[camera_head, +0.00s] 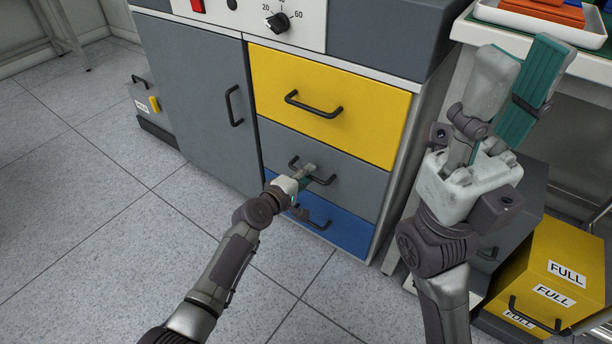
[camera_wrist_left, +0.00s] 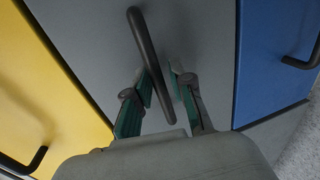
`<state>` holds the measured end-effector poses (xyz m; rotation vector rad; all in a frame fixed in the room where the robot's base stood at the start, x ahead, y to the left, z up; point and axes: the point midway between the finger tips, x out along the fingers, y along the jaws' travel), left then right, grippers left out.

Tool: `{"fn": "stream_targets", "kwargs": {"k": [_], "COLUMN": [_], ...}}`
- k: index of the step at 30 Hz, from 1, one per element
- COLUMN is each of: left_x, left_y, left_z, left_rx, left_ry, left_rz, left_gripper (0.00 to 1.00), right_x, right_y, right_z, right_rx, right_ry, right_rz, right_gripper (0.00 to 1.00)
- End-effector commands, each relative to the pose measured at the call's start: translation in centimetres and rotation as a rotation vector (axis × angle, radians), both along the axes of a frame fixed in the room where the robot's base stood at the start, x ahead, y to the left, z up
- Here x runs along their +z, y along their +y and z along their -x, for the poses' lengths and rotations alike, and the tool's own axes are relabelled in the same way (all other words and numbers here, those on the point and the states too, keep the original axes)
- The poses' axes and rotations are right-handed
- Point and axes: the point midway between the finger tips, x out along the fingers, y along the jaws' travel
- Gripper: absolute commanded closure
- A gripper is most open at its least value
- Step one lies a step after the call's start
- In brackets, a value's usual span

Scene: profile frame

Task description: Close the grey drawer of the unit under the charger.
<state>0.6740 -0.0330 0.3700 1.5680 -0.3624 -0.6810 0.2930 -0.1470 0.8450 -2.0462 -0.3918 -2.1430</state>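The grey drawer (camera_head: 352,187) lies between the yellow drawer (camera_head: 370,110) above and the blue drawer (camera_head: 345,232) below. Its front looks about level with theirs; a small gap cannot be judged. My left gripper (camera_head: 308,174) is at the grey drawer's black handle. In the left wrist view the handle (camera_wrist_left: 140,35) passes between the fingers (camera_wrist_left: 160,90), with some space visible on one side. My right gripper (camera_head: 522,68) is raised at the right, fingers apart and empty. The charger (camera_head: 310,20) with its knob sits above the unit.
A grey cabinet door (camera_head: 195,90) is left of the drawers. At the right, a table holds a white tray (camera_head: 500,14) with orange things. A grey bin (camera_head: 143,97) stands at the far left. Floor in front is clear.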

Motion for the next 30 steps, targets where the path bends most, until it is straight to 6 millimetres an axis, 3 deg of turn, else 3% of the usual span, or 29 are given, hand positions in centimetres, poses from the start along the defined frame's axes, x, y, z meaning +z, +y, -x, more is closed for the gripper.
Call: {"fn": "stream_targets", "kwargs": {"k": [14, 30], "left_x": [0.2, 2.1], "left_y": [0.5, 6.4], "left_z": [0.5, 8.1], "left_rx": [0.001, 0.001], "left_ry": [-0.001, -0.001], "left_rz": [0.002, -0.001], "left_gripper": [0.63, 0.63], "right_x": [-0.3, -0.2], "right_y": [0.1, 0.1], "right_z": [-0.1, -0.1], "right_rx": [0.0, 0.0], "right_ry": [0.007, 0.006], "right_rz": [0.006, 0.005], "right_gripper": [0.63, 0.63]}}
